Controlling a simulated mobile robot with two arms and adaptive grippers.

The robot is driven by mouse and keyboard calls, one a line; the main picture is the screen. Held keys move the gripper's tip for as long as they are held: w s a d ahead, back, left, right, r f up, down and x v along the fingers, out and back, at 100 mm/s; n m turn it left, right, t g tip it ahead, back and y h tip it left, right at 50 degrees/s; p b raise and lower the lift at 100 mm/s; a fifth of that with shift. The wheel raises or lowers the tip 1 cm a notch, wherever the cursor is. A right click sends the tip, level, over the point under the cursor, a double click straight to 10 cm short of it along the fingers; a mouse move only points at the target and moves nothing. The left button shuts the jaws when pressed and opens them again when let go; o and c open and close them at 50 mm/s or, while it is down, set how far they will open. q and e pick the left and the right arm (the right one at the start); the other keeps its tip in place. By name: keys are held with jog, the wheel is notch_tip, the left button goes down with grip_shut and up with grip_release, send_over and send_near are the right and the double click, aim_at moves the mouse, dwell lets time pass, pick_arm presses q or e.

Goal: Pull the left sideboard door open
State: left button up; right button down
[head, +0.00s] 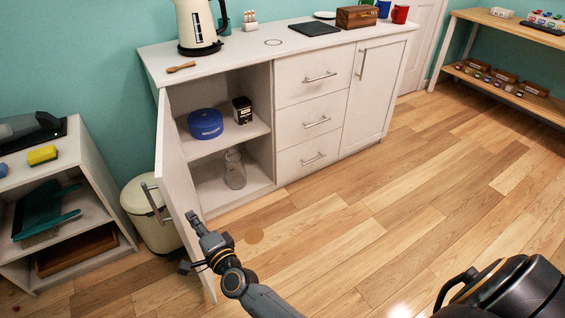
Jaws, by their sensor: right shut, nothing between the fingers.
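The left sideboard door (173,170) is swung wide open, standing out from the white sideboard (240,51) with its inner face toward the right. Its bar handle (154,203) shows at the door's outer side. The open compartment shows a blue round tin (205,124) and a dark canister (242,110) on the upper shelf (218,139), and a glass bottle (235,169) below. My left gripper is not in view.
A cream bin (150,222) stands behind the open door. A low shelf unit (90,185) is at the left. Three drawers (308,115) and a closed right door (370,95) fill the sideboard's other parts. The wooden floor (360,230) in front is clear.

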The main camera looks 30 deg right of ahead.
jog(key=s+d, duration=0.2)
jog(key=s, duration=0.9)
jog(key=shift+s, duration=0.4)
